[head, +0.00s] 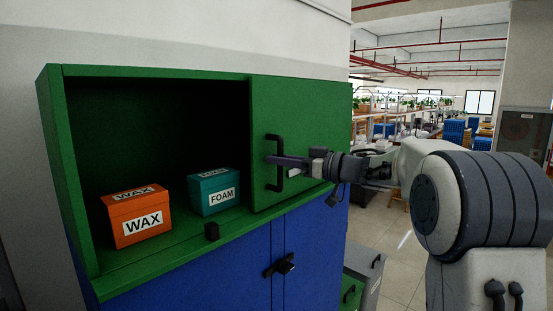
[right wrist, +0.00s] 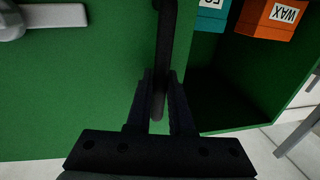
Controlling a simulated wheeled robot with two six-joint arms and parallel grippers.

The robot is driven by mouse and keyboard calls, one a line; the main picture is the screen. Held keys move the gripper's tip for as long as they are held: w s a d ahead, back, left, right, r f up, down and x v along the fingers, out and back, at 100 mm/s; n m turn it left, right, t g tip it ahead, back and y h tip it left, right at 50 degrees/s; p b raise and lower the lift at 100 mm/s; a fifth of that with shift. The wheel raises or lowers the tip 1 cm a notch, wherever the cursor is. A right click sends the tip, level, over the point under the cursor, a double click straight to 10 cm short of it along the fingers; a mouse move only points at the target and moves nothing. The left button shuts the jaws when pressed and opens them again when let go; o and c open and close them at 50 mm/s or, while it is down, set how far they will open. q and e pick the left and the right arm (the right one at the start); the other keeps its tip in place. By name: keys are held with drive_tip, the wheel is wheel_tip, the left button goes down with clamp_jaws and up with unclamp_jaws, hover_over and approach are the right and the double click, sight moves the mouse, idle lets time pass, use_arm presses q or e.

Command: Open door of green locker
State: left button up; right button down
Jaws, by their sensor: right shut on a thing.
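The green locker (head: 140,279) is the upper cabinet in the head view. Its left half stands open and dark inside. Its green door (head: 315,120) covers the right half, with a black handle (head: 280,181) near the door's left edge. My right gripper (head: 270,160) reaches in from the right and is at this handle. In the right wrist view, the two fingers (right wrist: 160,98) lie on either side of the black handle bar (right wrist: 167,40), shut on it in front of the green door panel (right wrist: 75,90). My left gripper is not in view.
Inside the open half stand an orange WAX box (head: 122,230) and a teal FOAM box (head: 205,203). A blue cabinet (head: 225,275) with a black handle (head: 279,265) is below. Open floor (head: 400,250) lies to the right.

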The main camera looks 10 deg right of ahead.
drive_tip(key=shift+r, duration=0.1)
drive_tip(key=c, duration=0.8)
unclamp_jaws()
drive_tip(key=shift+w, duration=0.1)
drive_tip(key=shift+d, duration=0.1)
drive_tip(key=shift+d, duration=0.1)
drive_tip(key=shift+s+d+b, duration=0.2)
drive_tip(key=shift+s+b, duration=0.1)
drive_tip(key=b+v, duration=0.3)
drive_tip(key=v, duration=0.6)
drive_tip(key=shift+s+d+b, duration=0.25)
drive_tip(key=shift+s+b, duration=0.05)
drive_tip(key=shift+b, duration=0.1)
